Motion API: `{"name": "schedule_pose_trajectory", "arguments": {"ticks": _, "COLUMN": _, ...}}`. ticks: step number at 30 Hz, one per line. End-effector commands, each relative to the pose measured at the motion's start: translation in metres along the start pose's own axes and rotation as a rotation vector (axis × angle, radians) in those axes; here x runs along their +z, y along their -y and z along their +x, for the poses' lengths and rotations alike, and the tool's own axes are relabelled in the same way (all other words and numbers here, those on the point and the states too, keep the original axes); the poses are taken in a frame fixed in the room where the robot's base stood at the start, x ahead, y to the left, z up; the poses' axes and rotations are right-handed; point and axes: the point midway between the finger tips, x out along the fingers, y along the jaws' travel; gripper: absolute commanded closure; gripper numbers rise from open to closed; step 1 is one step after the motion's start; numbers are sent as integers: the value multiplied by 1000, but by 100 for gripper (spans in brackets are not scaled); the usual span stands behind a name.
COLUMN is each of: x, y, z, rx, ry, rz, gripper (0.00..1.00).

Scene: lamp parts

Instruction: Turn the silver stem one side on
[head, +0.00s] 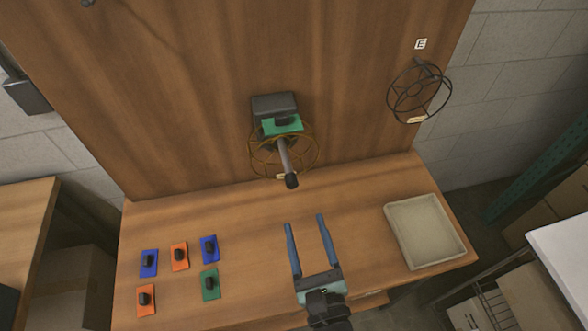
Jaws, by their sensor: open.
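The silver stem (285,158) is a short grey rod with a black end. It points out and down from a dark block (274,104) with a green plate (270,126) on the upright wooden board. A brown wire ring cage (252,152) shows around the stem; I cannot tell whether they touch. My gripper (305,221) is open, its two blue-grey fingers parallel and pointing up the picture. It is below and slightly right of the stem, apart from it, with nothing between its fingers.
Several blue, orange and green plates with black knobs, such as a green one (210,285), lie at the left on the bench (248,225). A pale tray (394,232) stands at the right. A black wire cage (391,97) hangs at the upper right, below a label E (421,44).

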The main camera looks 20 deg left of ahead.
Motion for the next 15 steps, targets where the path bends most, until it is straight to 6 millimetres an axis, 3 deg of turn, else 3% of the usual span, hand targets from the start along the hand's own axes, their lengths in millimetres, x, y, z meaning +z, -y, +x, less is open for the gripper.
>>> {"name": "schedule_pose_trajectory", "arguments": {"ticks": 15, "x": 4, "y": -1, "z": 96, "rx": 3, "ry": 3, "rz": -3, "gripper": 38}}
